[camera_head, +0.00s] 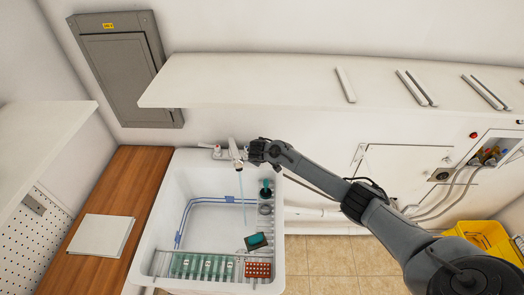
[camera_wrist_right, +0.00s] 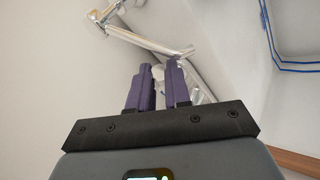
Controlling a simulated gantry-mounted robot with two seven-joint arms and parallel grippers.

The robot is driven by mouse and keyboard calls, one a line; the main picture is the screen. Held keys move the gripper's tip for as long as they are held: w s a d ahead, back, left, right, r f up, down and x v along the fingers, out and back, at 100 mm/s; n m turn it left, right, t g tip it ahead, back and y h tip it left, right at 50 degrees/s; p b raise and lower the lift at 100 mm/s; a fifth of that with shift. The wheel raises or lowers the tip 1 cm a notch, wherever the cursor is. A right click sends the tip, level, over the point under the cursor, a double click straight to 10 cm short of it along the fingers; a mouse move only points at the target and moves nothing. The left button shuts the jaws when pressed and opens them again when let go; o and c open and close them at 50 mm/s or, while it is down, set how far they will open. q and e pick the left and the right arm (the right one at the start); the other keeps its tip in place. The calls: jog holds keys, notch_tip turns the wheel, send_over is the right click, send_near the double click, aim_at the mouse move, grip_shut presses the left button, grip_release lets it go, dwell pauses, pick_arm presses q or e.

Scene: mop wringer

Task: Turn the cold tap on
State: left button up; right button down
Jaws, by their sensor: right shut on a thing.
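The tap (camera_head: 236,153) is a chrome mixer on the wall above the white sink (camera_head: 163,215), with its spout pointing into the basin. A thin pale blue line, which looks like running water (camera_head: 243,212), drops below the spout. My right gripper (camera_head: 250,152) is at the right side of the tap, where the handle is hidden behind it. In the right wrist view its two purple fingers (camera_wrist_right: 160,85) close around a small whitish part, seemingly the right tap handle (camera_wrist_right: 158,73). The left tap handle (camera_head: 208,147) stands free. My left gripper is not in view.
A rack of green-and-white items (camera_head: 200,266), a red-brown perforated block (camera_head: 258,270) and a dark green sponge-like item (camera_head: 257,241) are at the sink's front. A bottle (camera_head: 265,190) stands at its right. A shelf (camera_head: 250,80) overhangs behind. A wooden counter (camera_head: 140,180) lies left.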

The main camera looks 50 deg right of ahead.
jog(key=shift+a+f+m, duration=0.1)
jog(key=shift+a+m, duration=0.1)
jog(key=shift+m, duration=0.1)
jog(key=c, duration=1.1)
grip_release()
jog(key=shift+r, duration=0.2)
jog(key=shift+r, duration=0.3)
jog(key=s+d+r, duration=0.1)
jog(key=s+r, duration=0.2)
jog(key=s+d+r, duration=0.1)
jog(key=s+r, duration=0.2)
jog(key=s, duration=0.1)
jog(key=s+d+r, duration=0.2)
jog(key=s+r, duration=0.2)
jog(key=shift+p, duration=0.35)
